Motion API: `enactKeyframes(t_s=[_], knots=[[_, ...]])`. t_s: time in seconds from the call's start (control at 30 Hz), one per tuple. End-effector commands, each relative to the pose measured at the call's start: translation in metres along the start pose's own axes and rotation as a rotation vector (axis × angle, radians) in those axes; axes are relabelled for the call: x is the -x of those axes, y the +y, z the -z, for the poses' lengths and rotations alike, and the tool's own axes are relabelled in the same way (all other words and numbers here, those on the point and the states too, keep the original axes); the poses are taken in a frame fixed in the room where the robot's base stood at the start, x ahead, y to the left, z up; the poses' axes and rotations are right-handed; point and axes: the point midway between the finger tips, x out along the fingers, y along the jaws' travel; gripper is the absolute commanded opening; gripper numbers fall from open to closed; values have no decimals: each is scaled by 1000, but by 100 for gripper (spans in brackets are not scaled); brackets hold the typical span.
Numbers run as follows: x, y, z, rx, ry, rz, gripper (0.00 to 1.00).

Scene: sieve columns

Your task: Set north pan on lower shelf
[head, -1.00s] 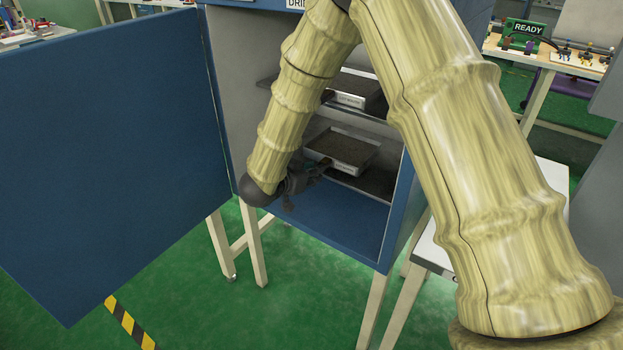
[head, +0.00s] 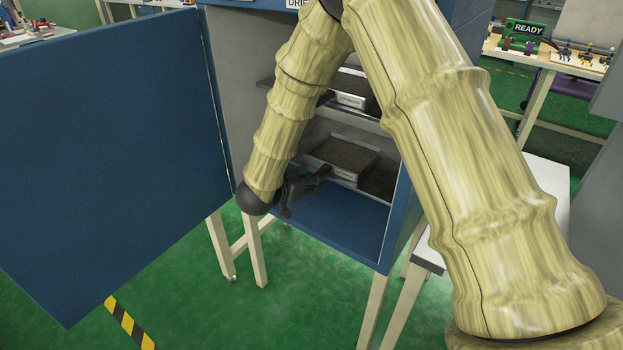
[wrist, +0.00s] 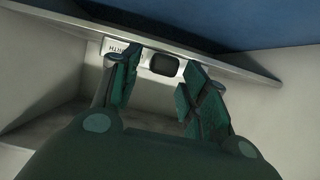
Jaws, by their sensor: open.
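A shallow metal pan (head: 343,152) with dark contents rests on the lower shelf (head: 378,182) inside the open blue cabinet. Its front label is too small to read in the head view. My gripper (head: 318,180) is low in the cabinet opening, at the front of this pan. In the wrist view my open fingers (wrist: 160,66) stand either side of a dark handle end (wrist: 164,65), with gaps visible. A second pan (head: 352,101) sits on the upper shelf (head: 372,122), partly behind my arm.
The cabinet door (head: 110,150) stands wide open at the left. The blue cabinet floor (head: 335,213) is bare below the lower shelf. A white-topped table (head: 548,190) stands right of the cabinet, partly behind my arm. A bench with a READY sign (head: 525,27) is at the back right.

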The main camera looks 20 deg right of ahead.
Motion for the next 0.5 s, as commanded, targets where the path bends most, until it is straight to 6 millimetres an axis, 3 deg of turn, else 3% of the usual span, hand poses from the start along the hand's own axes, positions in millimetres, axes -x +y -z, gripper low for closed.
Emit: enactKeyframes(t_s=[0.5], knots=[[88, 0, 1, 0, 0, 1, 44]])
